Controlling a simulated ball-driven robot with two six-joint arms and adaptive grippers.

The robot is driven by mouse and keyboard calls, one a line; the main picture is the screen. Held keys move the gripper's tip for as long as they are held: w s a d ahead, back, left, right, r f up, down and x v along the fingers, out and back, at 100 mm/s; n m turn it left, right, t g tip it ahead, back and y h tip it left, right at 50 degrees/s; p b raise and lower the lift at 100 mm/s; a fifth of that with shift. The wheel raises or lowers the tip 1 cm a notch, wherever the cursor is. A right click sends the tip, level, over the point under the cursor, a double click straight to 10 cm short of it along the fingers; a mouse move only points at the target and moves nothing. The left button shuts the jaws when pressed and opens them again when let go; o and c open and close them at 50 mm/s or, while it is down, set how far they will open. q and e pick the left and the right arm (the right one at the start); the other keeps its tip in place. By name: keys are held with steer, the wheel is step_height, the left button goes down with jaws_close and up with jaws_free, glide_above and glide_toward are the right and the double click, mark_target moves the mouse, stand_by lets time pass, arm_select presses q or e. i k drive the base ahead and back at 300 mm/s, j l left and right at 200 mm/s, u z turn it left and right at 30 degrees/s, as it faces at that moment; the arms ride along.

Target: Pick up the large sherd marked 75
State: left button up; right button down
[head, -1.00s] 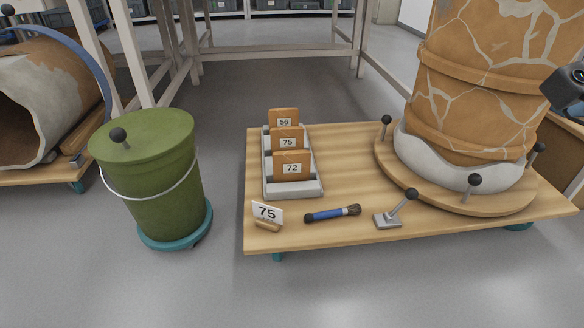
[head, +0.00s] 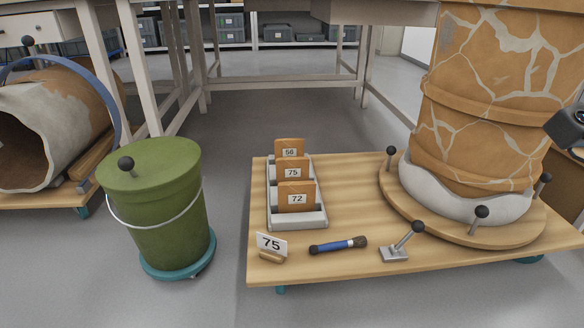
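The sherd marked 75 (head: 292,173) is an orange-brown piece with a white label. It stands upright in the middle slot of a grey rack (head: 297,222) on a low wooden platform. The sherd marked 56 (head: 289,149) stands behind it and the sherd marked 72 (head: 296,198) in front, partly covering its lower part. A white card reading 75 (head: 271,243) stands in a small wooden holder in front of the rack. A dark piece at the right edge may be part of my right arm; no gripper fingers show. My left gripper is not in view.
A large mended jar (head: 490,110) stands in a white cradle on a round board with black-knobbed levers. A blue-handled brush (head: 338,245) and a lever (head: 403,243) lie near the platform's front edge (head: 420,263). A green lidded bucket (head: 155,205) stands left; floor separates it from the platform.

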mark_target(287, 169)
steer(key=i+l+u, duration=0.25)
steer(key=i+u, duration=0.2)
steer(key=i+l+u, duration=0.4)
